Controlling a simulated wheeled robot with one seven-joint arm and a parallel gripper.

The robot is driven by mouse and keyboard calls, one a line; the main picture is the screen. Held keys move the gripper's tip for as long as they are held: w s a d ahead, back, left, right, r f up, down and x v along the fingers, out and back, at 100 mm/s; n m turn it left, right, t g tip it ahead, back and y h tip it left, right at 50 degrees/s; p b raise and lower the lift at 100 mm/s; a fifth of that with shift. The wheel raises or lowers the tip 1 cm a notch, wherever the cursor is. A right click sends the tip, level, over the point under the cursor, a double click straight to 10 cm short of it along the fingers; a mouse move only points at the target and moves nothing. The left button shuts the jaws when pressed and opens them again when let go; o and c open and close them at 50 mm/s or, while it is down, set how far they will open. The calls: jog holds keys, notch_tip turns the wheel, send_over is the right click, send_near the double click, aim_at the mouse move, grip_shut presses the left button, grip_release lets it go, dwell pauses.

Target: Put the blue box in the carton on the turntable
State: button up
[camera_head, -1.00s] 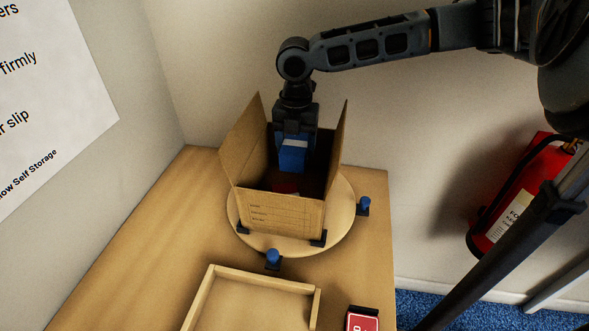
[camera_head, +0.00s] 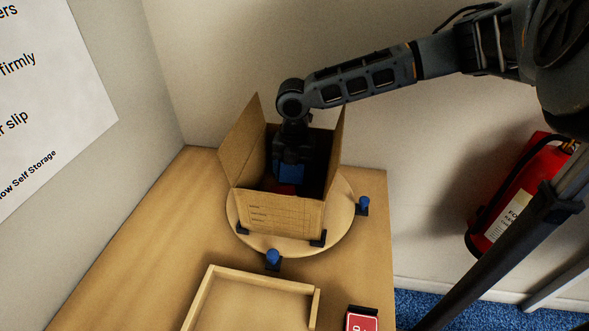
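The open cardboard carton (camera_head: 275,213) stands on the round wooden turntable (camera_head: 338,222), with its left and right flaps raised. My gripper (camera_head: 290,165) reaches down into the carton from above. It is shut on the blue box (camera_head: 289,174), which is inside the carton's opening, below the flap tops. The fingers and the box's lower part are partly hidden in shadow. Something red (camera_head: 282,188) shows low in the carton, under or beside the blue box. I cannot tell whether the blue box touches it.
Blue-topped knobs stand by the turntable at its front (camera_head: 273,258) and right (camera_head: 362,205). A shallow wooden tray (camera_head: 208,296) lies in front. A red card in a dark holder (camera_head: 361,320) is at the front edge. A fire extinguisher (camera_head: 520,195) is at the right.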

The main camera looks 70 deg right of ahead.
jog(key=shift+o, duration=1)
jog(key=shift+d+r, duration=0.15)
jog(key=shift+d+r, duration=0.1)
jog(key=shift+r, duration=0.5)
notch_tip(320, 180, up, 11)
jog(key=shift+r+b, duration=0.1)
jog(key=shift+b, duration=0.2)
